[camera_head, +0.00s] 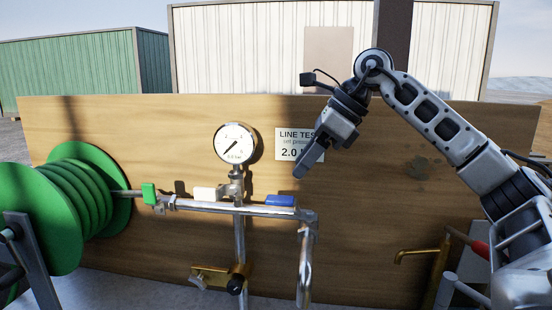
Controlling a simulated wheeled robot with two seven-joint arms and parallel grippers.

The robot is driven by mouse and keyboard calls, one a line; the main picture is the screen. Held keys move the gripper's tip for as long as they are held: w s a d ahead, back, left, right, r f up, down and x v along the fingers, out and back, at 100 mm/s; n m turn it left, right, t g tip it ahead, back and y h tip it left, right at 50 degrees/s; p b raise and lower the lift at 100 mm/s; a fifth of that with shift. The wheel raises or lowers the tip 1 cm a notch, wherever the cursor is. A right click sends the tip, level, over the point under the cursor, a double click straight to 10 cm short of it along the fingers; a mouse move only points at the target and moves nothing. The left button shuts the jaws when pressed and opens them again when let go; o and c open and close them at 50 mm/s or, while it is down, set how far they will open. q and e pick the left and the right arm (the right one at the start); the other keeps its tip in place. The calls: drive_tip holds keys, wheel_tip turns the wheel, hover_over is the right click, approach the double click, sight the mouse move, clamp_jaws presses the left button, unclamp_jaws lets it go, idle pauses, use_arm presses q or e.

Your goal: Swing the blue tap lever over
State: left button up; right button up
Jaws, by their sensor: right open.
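The blue tap lever (280,201) lies along the top of the horizontal grey pipe (257,210), near the pipe's right-hand bend. My right gripper (302,171) reaches in from the right and points down and to the left. It is open, with nothing seen between its fingers, and its tips appear above and slightly right of the blue lever, apart from it. How far in front of the lever it is, I cannot tell. My left gripper is not in view.
A white lever (204,193) and a green lever (149,193) sit left of the blue one. A round gauge (234,143) rises above the pipe. A green hose reel (60,205) stands left, a brass spout (415,252) right. A wooden board (400,235) stands behind.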

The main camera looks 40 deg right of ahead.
sight(278, 198)
drive_tip(key=shift+f, duration=0.25)
drive_tip(key=shift+s+a+f+b, duration=0.1)
drive_tip(key=shift+a+f+b, duration=0.25)
drive_tip(key=shift+f+b, duration=0.35)
drive_tip(key=b+x, duration=0.3)
drive_tip(key=x, duration=0.3)
drive_tip(key=shift+w+b, duration=0.2)
drive_tip(key=shift+b, duration=0.15)
drive_tip(key=shift+w+a+f, duration=0.1)
drive_tip(key=shift+w, duration=0.05)
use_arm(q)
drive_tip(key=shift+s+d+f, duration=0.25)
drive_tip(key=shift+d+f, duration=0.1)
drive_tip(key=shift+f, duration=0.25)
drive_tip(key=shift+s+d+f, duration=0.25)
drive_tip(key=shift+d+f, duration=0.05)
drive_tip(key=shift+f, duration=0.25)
use_arm(e)
drive_tip(key=c, duration=0.8)
